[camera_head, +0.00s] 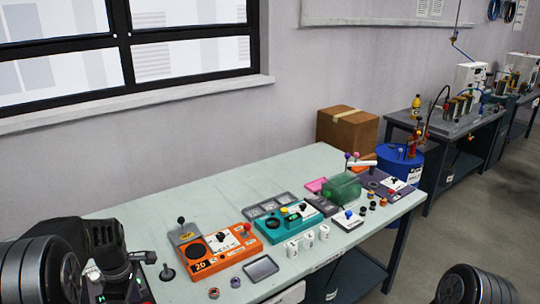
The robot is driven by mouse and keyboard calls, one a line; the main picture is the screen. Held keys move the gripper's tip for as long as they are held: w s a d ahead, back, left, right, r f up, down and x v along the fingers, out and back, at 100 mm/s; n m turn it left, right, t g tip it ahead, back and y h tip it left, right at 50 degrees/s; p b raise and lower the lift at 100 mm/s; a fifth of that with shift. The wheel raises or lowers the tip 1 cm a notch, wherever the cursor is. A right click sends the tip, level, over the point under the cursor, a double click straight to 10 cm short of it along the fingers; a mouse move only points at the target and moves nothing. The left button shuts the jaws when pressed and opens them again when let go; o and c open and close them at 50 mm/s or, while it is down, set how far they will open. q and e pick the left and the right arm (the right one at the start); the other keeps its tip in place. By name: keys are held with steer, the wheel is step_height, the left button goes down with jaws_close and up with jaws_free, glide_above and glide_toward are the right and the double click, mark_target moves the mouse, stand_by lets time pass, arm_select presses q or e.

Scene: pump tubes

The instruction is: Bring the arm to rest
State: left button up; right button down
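My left arm (45,270) comes in at the lower left corner, with black ringed joints and a dark housing over the near left end of the table (290,165). Dark parts at its end (120,268) may belong to my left gripper, but I cannot make out its fingers or whether it holds anything. My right arm (472,285) shows only as a dark ringed joint at the bottom right, beside the table and apart from it. My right gripper is out of the picture.
The table holds an orange device (215,252), a teal device (285,222), a green block (343,188), small white cups (308,239) and a dark tray (261,268). A cardboard box (347,128) and blue drum (398,165) stand behind. The table's back left is clear.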

arm_select(q)
steer(key=d+f+m+t, duration=0.3)
steer(key=d+f+m, duration=0.95)
steer(key=f, duration=0.25)
steer(key=s+d+f+m+g+h, duration=0.1)
steer(key=s+d+f+m+h, duration=0.1)
steer(key=s+d+f, duration=0.3)
steer(key=s+d+f+m+g+h, duration=0.2)
steer(key=s+d+f, duration=0.3)
steer(key=s+d, duration=0.7)
steer(key=s+m, duration=0.1)
steer(key=s, duration=0.5)
steer(key=shift+f, duration=0.15)
steer(key=shift+w+d+m, duration=0.1)
steer(key=shift+m, duration=0.15)
steer(key=shift+c, duration=0.3)
